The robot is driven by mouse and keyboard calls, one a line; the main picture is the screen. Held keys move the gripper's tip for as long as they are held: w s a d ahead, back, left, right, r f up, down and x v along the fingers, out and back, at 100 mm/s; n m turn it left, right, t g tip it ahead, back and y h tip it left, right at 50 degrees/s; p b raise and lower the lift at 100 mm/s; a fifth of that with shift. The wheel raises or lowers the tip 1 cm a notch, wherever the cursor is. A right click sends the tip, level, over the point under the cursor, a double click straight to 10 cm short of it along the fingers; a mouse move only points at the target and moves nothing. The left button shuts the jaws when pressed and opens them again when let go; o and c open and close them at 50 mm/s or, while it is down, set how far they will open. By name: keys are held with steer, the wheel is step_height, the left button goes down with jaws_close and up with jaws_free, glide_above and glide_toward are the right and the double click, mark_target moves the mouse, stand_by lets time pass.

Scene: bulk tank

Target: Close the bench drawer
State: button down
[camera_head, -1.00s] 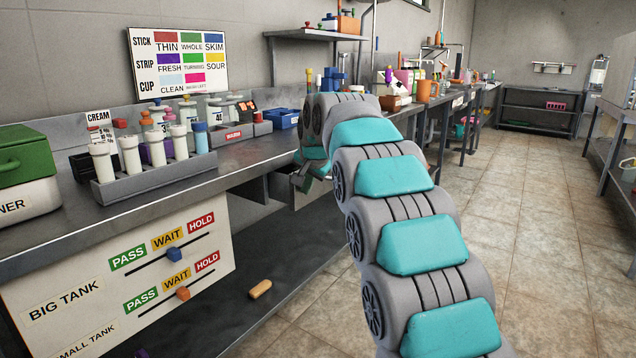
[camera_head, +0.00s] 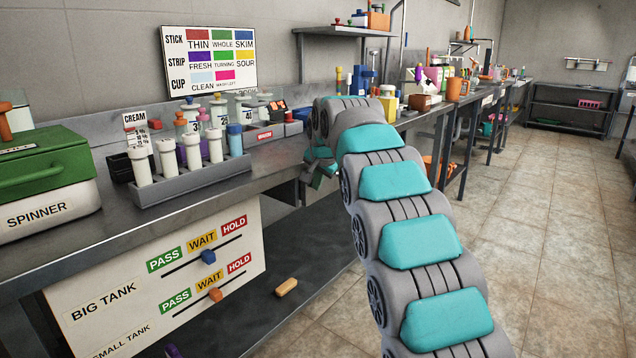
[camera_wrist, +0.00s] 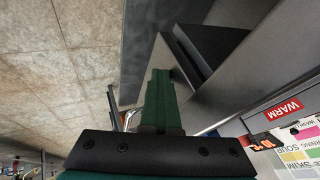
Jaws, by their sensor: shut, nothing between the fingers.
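My gripper (camera_head: 318,180) is at the bench's front edge, low beside the drawer and partly hidden by my arm in the head view. In the wrist view its green fingers (camera_wrist: 160,100) are together and hold nothing. The grey bench drawer (camera_wrist: 152,62) is just ahead of the fingertips in that view. A dark gap (camera_wrist: 205,45) shows between its front and the bench, so it looks partly open. The fingertips are at or very close to the drawer front; I cannot tell if they touch. In the head view the drawer is mostly hidden.
The bench top bears a tube rack (camera_head: 192,183) and a green-lidded spinner box (camera_head: 45,185). A white tank panel (camera_head: 165,285) is below the bench. A tan block (camera_head: 286,287) lies on the lower shelf. The tiled floor (camera_head: 530,230) to the right is clear.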

steer(key=shift+a, duration=0.1)
steer(key=shift+s+d, duration=0.1)
steer(key=shift+d, duration=0.1)
steer(key=s+d+r+b, duration=0.2)
steer(key=s+d+r, duration=0.3)
steer(key=s+r, duration=0.35)
steer(key=s+d+f+n+g, duration=0.2)
steer(key=s+d+f, duration=0.3)
steer(key=s, duration=1.2)
steer(key=s+d+f+n+g+h, duration=0.1)
steer(key=s+d+f+g, duration=0.3)
steer(key=s+f, duration=0.9)
steer(key=s+d+f+n+g+h, duration=0.1)
steer(key=s+d+f+n+g, duration=0.2)
steer(key=s+f, duration=0.6)
steer(key=s+d, duration=0.2)
steer(key=s, duration=1)
steer(key=shift+s+d+f, duration=0.3)
steer(key=shift+s+d, duration=0.05)
